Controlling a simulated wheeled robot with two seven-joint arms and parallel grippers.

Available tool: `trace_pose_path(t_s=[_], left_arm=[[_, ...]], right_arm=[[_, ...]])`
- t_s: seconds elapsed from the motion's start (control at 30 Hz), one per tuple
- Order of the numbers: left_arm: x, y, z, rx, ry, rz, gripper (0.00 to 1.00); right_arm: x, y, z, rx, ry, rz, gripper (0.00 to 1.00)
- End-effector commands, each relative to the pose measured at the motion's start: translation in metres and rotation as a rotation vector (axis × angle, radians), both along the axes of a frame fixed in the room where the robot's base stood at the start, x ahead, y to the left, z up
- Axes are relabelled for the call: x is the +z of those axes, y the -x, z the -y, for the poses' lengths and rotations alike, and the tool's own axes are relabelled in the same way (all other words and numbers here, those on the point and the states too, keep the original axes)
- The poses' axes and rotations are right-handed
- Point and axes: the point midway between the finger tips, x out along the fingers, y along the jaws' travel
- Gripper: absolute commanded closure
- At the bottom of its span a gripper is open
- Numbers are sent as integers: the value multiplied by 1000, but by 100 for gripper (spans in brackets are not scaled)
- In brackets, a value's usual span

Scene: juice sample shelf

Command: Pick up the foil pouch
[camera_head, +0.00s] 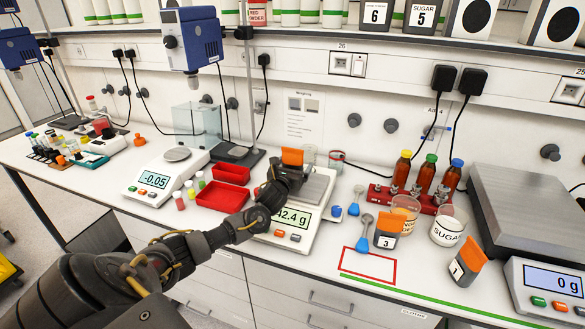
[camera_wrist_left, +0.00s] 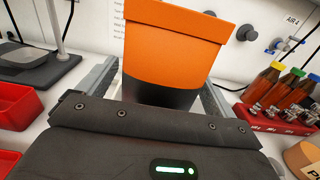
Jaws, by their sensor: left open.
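A foil pouch with an orange top (camera_head: 292,157) and a dark lower part stands at the balance pan (camera_head: 322,183). The pouch (camera_wrist_left: 172,45) also fills the middle of the left wrist view, slightly tilted there. My left gripper (camera_head: 299,170) is open at the pouch, with a finger on either side of it. The gripper body hides the pouch's lower part, and I cannot tell whether the fingers touch it. The balance display (camera_head: 291,214) is partly covered by my wrist and reads about 42.4 g. My right gripper is not in view.
Red trays (camera_head: 221,206) lie left of the balance. To the right are blue scoops (camera_head: 363,235), pouches marked 3 (camera_head: 388,236) and 1 (camera_head: 467,266), a sugar jar (camera_head: 447,228) and a red rack of amber bottles (camera_head: 399,196).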

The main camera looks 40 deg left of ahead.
Motion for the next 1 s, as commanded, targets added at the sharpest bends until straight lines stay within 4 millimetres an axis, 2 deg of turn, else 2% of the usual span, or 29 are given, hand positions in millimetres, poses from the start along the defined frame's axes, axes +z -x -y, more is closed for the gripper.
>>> trace_pose_path(t_s=[0.1,0.37,0.8,1.0], left_arm=[[0,-8,-2,0,0,-1,8],[-1,-9,-3,-1,0,-1,9],[0,-8,-3,-1,0,1,67],[0,-8,-3,-1,0,1,68]], right_arm=[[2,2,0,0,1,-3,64],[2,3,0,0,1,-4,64],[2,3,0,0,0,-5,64],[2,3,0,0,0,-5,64]])
